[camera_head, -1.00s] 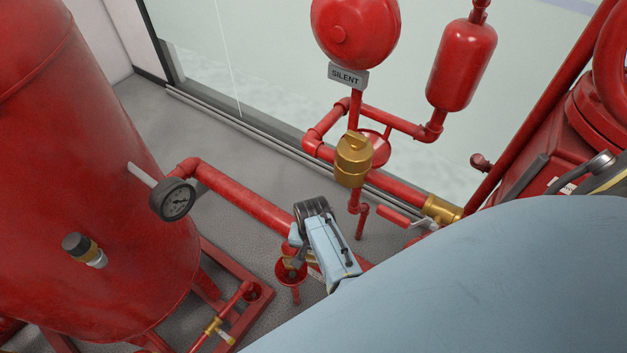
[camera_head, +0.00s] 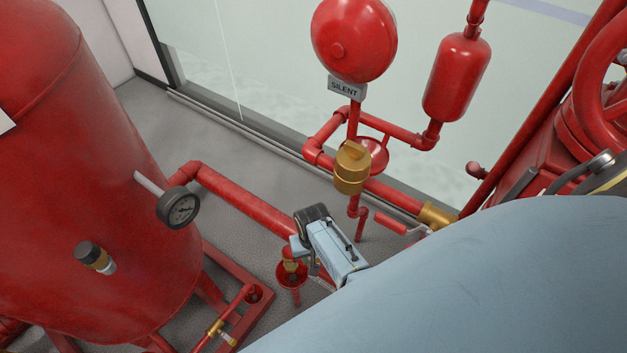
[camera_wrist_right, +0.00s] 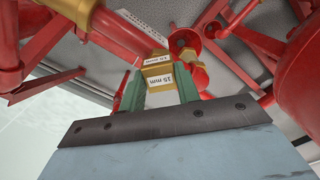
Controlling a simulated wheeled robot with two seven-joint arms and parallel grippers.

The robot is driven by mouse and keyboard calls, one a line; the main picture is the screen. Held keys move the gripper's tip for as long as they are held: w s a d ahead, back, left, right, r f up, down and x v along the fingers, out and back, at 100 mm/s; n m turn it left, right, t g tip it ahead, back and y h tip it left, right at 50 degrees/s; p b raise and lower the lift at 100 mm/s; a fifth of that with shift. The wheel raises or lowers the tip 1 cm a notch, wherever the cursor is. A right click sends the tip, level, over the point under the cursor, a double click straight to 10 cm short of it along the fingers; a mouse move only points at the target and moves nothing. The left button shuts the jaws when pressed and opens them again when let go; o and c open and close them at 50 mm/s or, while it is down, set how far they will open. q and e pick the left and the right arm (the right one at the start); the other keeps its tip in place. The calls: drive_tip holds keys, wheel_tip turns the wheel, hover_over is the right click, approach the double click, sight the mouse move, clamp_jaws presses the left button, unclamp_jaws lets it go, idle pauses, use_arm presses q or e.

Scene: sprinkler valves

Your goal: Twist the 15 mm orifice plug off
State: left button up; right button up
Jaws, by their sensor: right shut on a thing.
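The 15 mm orifice plug (camera_wrist_right: 158,78) is a brass block with a white "15 mm" label. In the right wrist view it sits between the green fingers of my right gripper (camera_wrist_right: 160,88), which is shut on it. A brass fitting (camera_wrist_right: 163,57) with its own white label is just beyond the plug, and I cannot tell whether the two touch. In the head view my right gripper (camera_head: 302,248) is low at the red pipe, with its fingers and the plug mostly hidden. My left gripper is not in view.
A red cup (camera_head: 291,281) is just below the right gripper. A large red tank (camera_head: 90,190) with a gauge (camera_head: 178,208) stands left. A brass valve (camera_head: 351,168), a red bell (camera_head: 354,40) and red pipework stand behind. Grey floor (camera_head: 215,140) is open at back left.

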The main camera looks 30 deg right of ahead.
drive_tip(key=shift+d+r+n+p, duration=0.1)
drive_tip(key=shift+n+p, duration=0.45)
drive_tip(key=shift+n, duration=1.05)
drive_tip(key=shift+n+p, duration=0.55)
drive_tip(key=shift+n, duration=1.05)
drive_tip(key=shift+s+n+p, duration=0.1)
drive_tip(key=shift+n+p, duration=0.3)
drive_tip(key=shift+n, duration=0.6)
